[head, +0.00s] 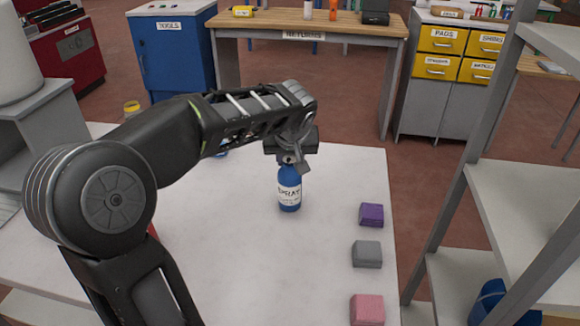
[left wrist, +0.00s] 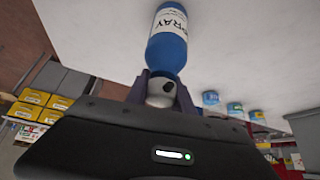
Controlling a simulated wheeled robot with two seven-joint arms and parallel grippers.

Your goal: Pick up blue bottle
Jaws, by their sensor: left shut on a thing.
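The blue bottle (head: 289,189) with a white label stands upright at the middle of the white table (head: 335,235) in the head view. My left gripper (head: 291,158) comes down on it from above and is shut on its top. In the left wrist view the bottle (left wrist: 168,45) shows upside down, with its white cap (left wrist: 161,92) between the two fingers of my left gripper (left wrist: 162,88). Whether the bottle's base touches the table is hard to tell. My right gripper is not in view.
Purple (head: 371,214), grey (head: 367,254) and pink (head: 367,309) blocks lie along the table's right side. A grey shelf rack (head: 520,200) stands at the right. Several other containers, such as a blue-lidded one (left wrist: 211,98), show in the left wrist view.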

